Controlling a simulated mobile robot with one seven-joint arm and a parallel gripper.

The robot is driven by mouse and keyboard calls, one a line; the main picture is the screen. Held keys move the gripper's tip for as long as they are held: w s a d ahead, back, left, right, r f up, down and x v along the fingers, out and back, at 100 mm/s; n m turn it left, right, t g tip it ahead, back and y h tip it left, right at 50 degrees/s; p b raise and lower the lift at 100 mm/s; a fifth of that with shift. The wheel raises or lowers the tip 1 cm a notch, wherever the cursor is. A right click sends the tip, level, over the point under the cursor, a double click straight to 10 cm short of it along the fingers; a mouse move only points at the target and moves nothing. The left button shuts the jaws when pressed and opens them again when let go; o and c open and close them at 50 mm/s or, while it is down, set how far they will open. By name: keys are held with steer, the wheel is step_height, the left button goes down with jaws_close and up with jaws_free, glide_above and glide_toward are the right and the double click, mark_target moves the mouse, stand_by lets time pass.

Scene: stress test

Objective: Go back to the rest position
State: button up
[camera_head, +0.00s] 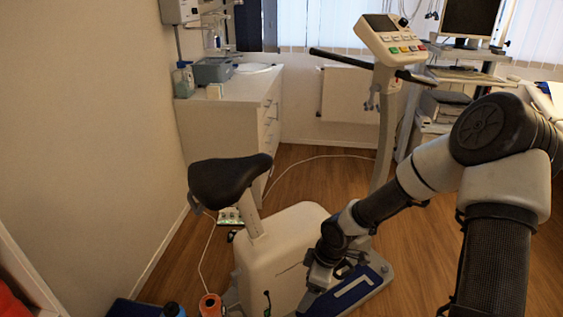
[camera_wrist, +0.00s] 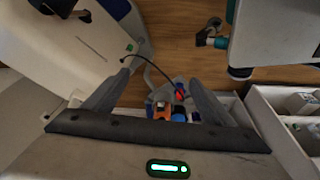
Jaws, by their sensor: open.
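My arm reaches in from the right in the head view, bent at the elbow and pointing down in front of the exercise bike's white body. My gripper (camera_head: 318,285) is at its low end, small and dark there. In the wrist view, the two grey fingers of my gripper (camera_wrist: 160,80) are spread apart with nothing held between them. Beyond the fingers, small items show, among them an orange one (camera_wrist: 162,110) and a blue one (camera_wrist: 179,116). How far they are from the fingertips I cannot tell.
The exercise bike (camera_head: 285,250) with its black seat (camera_head: 229,181) stands close to my arm. A white cabinet (camera_head: 228,125) is at the back left, and a computer cart (camera_head: 462,75) at the back right. Wooden floor (camera_head: 175,265) shows bare at the left.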

steer(key=s+d+r+m+t+h, duration=0.1)
steer(key=d+r+m+h, duration=0.15)
steer(key=r, duration=0.55)
steer(key=s+d+r+m+t+h, duration=0.1)
steer(key=d+r+m, duration=0.15)
steer(key=r, duration=0.45)
steer(key=s+d+r+m+h, duration=0.1)
steer(key=s+d+r+m, duration=0.15)
steer(key=r, duration=0.55)
steer(key=s+r+m+t+y, duration=0.25)
steer(key=s+r+m, duration=0.45)
steer(key=s+r, duration=0.55)
step_height(320, 180, up, 14)
steer(key=s+p, duration=0.1)
steer(key=p, duration=1.4)
steer(key=shift+s+a+h, duration=0.15)
steer(key=shift+a+h, duration=0.15)
steer(key=shift+a, duration=0.05)
steer(key=shift+a+r, duration=0.1)
